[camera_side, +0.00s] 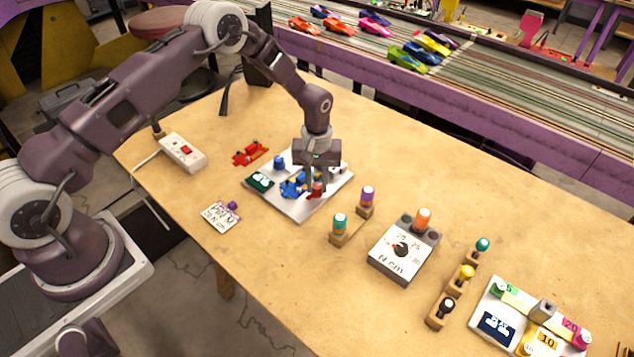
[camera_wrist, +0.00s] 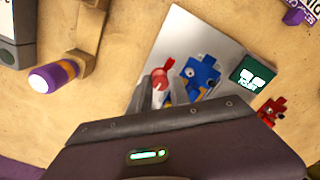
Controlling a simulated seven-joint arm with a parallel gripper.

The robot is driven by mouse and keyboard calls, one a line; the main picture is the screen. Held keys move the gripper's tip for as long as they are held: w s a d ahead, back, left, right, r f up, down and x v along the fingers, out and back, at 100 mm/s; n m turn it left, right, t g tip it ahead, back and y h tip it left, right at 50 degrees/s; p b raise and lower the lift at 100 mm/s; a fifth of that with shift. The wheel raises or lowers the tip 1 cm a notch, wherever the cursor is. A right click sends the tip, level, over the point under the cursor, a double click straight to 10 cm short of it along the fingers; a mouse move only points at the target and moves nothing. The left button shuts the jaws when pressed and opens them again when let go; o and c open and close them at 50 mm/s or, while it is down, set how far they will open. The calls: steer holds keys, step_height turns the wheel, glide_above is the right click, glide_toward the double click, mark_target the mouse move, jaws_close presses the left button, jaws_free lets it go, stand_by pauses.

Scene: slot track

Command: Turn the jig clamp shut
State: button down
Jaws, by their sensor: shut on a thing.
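The jig is a silver plate (camera_side: 300,207) with blue blocks (camera_side: 294,186) and a dark green label (camera_side: 261,181) on it. My gripper (camera_side: 316,186) points down over the plate's right part. It is shut on a red clamp handle, which shows between the fingers (camera_side: 316,189). In the wrist view the red clamp (camera_wrist: 160,76) stands at the fingertips, beside the blue block (camera_wrist: 201,72). The clamp's lower part is hidden by the fingers, and I cannot tell how far it is turned.
A red part (camera_side: 250,152) lies behind the plate, near a white power strip (camera_side: 184,152). Wooden stands with a teal driver (camera_side: 340,224) and a purple driver (camera_side: 367,196) stand close on the right. A torque tester (camera_side: 404,252) is beyond them.

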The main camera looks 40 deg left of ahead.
steer(key=m, duration=1.3)
steer(key=shift+a, duration=0.1)
steer(key=shift+m, duration=1.8)
steer(key=c, duration=1.2)
jaws_free()
steer(key=shift+r, duration=0.15)
